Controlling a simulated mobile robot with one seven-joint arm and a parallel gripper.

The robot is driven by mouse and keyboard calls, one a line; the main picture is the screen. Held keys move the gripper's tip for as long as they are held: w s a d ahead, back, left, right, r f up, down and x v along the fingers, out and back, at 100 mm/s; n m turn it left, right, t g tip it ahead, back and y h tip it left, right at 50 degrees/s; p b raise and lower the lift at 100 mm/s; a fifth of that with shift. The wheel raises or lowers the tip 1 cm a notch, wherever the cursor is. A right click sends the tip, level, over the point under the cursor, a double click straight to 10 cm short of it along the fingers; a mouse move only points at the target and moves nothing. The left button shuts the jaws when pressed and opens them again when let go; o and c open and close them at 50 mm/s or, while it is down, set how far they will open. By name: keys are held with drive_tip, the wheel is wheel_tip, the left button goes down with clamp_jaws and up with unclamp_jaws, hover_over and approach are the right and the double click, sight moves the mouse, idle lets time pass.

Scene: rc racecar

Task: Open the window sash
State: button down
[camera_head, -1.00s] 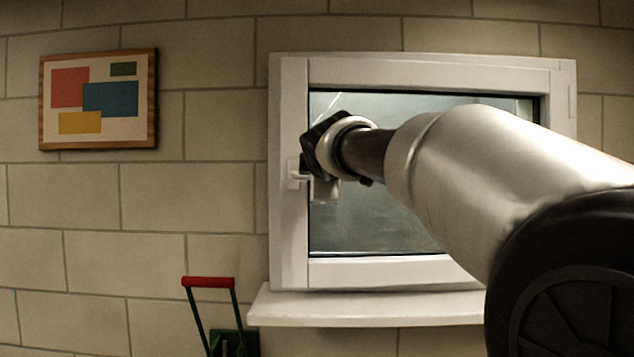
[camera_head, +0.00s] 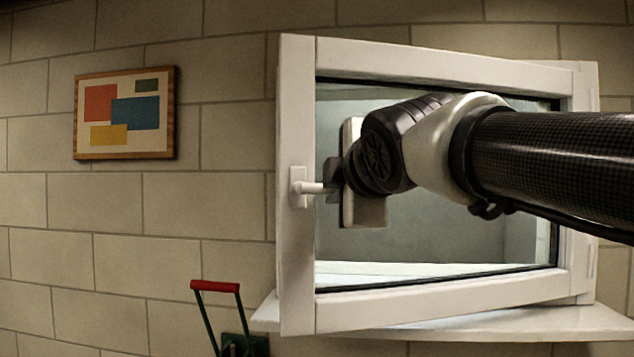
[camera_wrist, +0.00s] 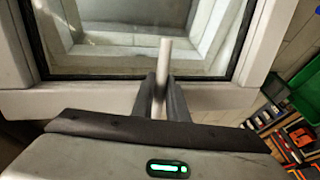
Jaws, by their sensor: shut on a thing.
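The white window sash (camera_head: 297,255) stands partly open in the head view, its left edge swung out from the wall toward me. Its white handle (camera_head: 312,188) points right, about level, from a plate on the left stile. My gripper (camera_head: 334,180) is at the handle's free end, with its fingers partly hidden by the wrist. In the wrist view my gripper (camera_wrist: 160,97) has its two dark fingers shut on the handle (camera_wrist: 165,55), whose tip sticks out past them. The sash frame (camera_wrist: 225,98) crosses behind the fingers.
A white sill (camera_head: 470,326) juts out below the window. A red-handled green thing (camera_head: 215,286) stands at lower left. A framed picture (camera_head: 125,112) hangs on the block wall. The wrist view shows a green bin (camera_wrist: 305,90) and tools at right.

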drive_tip(key=d+f+b+v, duration=0.1)
drive_tip(key=v, duration=0.5)
drive_tip(key=shift+s, duration=0.35)
drive_tip(key=c, duration=1.8)
unclamp_jaws()
drive_tip(key=shift+o, duration=0.3)
drive_tip(key=b+v, duration=0.1)
drive_tip(key=v, duration=1.6)
drive_tip(key=shift+s, duration=0.25)
drive_tip(key=shift+d+f, duration=0.1)
drive_tip(key=shift+d, duration=0.05)
